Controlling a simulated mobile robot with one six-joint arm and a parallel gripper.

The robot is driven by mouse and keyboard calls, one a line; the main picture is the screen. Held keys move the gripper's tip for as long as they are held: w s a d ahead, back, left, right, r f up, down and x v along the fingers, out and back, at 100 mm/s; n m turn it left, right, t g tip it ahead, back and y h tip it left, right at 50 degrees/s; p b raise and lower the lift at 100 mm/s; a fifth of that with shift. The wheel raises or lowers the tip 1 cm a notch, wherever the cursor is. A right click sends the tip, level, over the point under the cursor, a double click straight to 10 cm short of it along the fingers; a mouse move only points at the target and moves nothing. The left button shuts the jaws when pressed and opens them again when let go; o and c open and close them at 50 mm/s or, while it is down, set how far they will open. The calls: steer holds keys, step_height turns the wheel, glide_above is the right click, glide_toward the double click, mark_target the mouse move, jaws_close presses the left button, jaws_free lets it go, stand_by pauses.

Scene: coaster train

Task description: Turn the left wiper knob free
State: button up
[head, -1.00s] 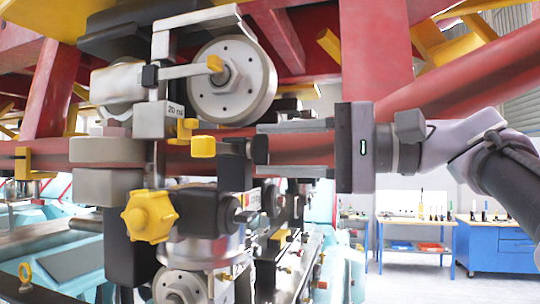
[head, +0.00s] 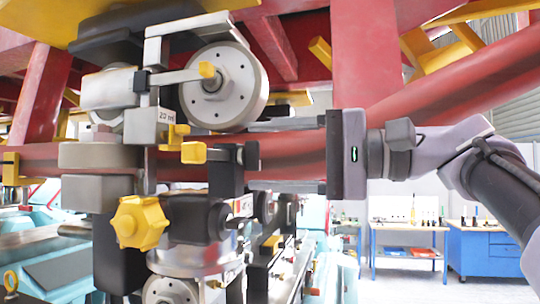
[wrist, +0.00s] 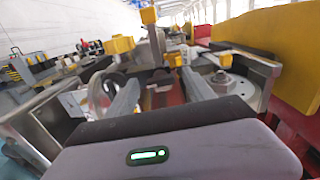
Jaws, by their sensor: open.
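My gripper (head: 252,156) is open and empty in the head view, its two fingers level, one above the other, pointing left at the wheel assembly. A small yellow knob (head: 193,152) on a dark block is left of the fingertips, apart from them. A lobed yellow knob (head: 140,222) is lower left. I cannot tell which is the left wiper knob. In the wrist view the grey fingers (wrist: 161,96) stand apart, with yellow knobs (wrist: 120,45) and (wrist: 175,60) beyond them. The space between the fingers is partly hidden by my gripper body.
A large grey wheel (head: 223,85) is just above and left of the fingers. A red rail (head: 300,155) runs behind the gripper, and a red post (head: 365,60) rises above it. Blue workbenches (head: 485,250) stand far back right. The floor between is clear.

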steer(key=b+v, duration=0.1)
steer(key=v, duration=1.6)
steer(key=shift+d, duration=0.2)
